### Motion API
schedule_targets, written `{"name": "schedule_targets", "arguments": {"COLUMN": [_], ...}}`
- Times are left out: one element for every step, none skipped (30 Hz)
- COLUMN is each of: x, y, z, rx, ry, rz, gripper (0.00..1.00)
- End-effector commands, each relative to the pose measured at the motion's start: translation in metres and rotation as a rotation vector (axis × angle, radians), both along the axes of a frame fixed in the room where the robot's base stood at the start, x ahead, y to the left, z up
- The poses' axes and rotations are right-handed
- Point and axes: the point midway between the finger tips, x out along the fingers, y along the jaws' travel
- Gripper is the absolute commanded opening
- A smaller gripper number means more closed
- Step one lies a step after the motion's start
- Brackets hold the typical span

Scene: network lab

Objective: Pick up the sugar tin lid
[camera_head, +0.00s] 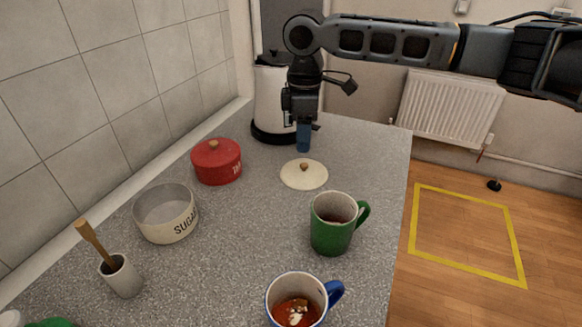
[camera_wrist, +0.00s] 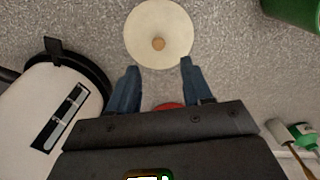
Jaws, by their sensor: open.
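The sugar tin lid (camera_head: 304,174) is a round cream disc with a small wooden knob. It lies flat on the grey speckled counter, right of the red tin. In the wrist view the lid (camera_wrist: 158,32) is at the top centre, just beyond the fingertips. The open sugar tin (camera_head: 166,214), cream and marked "SUGAR", stands to the left with no lid on it. My gripper (camera_head: 304,138) points down above the counter, behind the lid. In the wrist view my gripper (camera_wrist: 160,68) has its blue fingers apart with nothing between them.
A white kettle (camera_head: 272,98) stands close behind my gripper. A red lidded tin (camera_head: 217,163) is left of the lid. A green mug (camera_head: 331,238) and a blue-handled mug (camera_head: 296,300) stand in front. A pot with a wooden-handled tool (camera_head: 122,278) is at left. The counter's right edge is clear.

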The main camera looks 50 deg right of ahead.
Motion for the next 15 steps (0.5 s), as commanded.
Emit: {"name": "schedule_targets", "arguments": {"x": [0.000, -0.001, -0.001, -0.001, -0.001, -0.001, -0.001, -0.001, -0.001, -0.001, -0.002, -0.002, -0.002, -0.003, -0.003], "y": [0.000, 0.000, 0.000, 0.000, 0.000, 0.000, -0.001, -0.001, -0.001, -0.002, -0.002, -0.003, -0.004, -0.005, -0.006], "z": [-0.006, -0.009, -0.013, -0.016, -0.019, -0.022, -0.024, -0.025, -0.028, -0.031, -0.034, -0.039, -0.043, -0.048, -0.054], "rx": [0.001, 0.001, 0.001, 0.001, 0.001, 0.001, 0.001, 0.001, 0.001, 0.001, 0.001, 0.002, 0.002, 0.002, 0.001], "ry": [0.002, 0.001, 0.001, 0.001, 0.001, 0.001, 0.001, 0.001, 0.001, 0.001, 0.001, 0.002, 0.002, 0.003, 0.002], "rz": [-0.001, -0.001, -0.001, -0.001, 0.000, 0.000, 0.000, 0.000, 0.000, -0.001, -0.001, -0.002, -0.002, -0.002, -0.001], "gripper": [0.50, 0.50, 0.50, 0.50, 0.50, 0.50, 0.50, 0.50, 0.50, 0.50, 0.50, 0.50, 0.50, 0.50, 0.50]}}
